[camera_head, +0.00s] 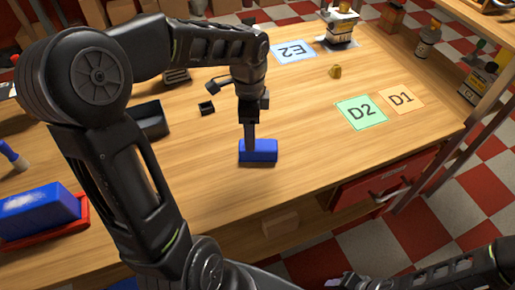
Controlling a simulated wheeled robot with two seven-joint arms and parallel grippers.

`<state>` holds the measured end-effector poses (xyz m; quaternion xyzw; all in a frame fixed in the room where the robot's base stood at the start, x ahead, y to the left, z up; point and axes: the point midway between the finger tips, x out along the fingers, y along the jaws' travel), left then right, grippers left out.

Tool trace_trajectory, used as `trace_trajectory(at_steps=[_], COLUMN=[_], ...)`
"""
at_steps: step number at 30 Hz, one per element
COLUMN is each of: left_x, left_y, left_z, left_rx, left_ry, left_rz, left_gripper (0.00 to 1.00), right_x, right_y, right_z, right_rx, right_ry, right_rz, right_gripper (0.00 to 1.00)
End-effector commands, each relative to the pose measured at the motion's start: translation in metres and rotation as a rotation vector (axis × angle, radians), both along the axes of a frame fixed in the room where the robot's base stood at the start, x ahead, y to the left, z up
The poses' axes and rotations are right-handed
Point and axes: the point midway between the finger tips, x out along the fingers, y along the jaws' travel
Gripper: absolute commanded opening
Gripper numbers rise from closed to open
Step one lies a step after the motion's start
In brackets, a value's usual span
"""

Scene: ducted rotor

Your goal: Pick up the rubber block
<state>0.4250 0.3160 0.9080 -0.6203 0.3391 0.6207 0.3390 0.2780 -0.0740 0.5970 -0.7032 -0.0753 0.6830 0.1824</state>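A small blue block (265,152), which looks like the rubber block, lies on the wooden table near its front edge. My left gripper (249,143) points straight down at it, with the fingers reaching the block's left half. The fingers are seen edge-on, so I cannot tell whether they are closed on the block. The block appears to rest on the table. My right arm shows only at the bottom right corner, and its gripper is not clearly visible.
A larger blue block (38,212) sits in a red tray (45,232) at the left. Cards D2 (361,113), D1 (401,98) and E2 (293,50) lie flat. Table right of the block is clear.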

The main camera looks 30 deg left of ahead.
Motion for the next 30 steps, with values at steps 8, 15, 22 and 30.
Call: trace_trajectory(at_steps=[8,15,22,30], left_x=[0.0,0.0,0.0,0.0], left_y=[0.0,0.0,0.0,0.0], left_z=[-0.018,-0.018,-0.039,-0.043], left_rx=[0.0,-0.001,-0.001,0.0], left_ry=[0.0,0.001,0.003,0.0], left_rz=[0.001,0.001,0.001,0.001], left_gripper=[0.71,0.71,0.71,0.71], right_x=[0.001,0.002,0.002,0.002], right_y=[0.0,0.0,0.0,0.0], right_z=[-0.016,-0.015,-0.016,-0.016], right_rx=[0.002,0.002,0.002,0.001], right_ry=[-0.005,-0.005,-0.005,-0.005], right_rz=[0.0,0.0,0.0,0.0], right_gripper=[0.36,0.36,0.36,0.36])
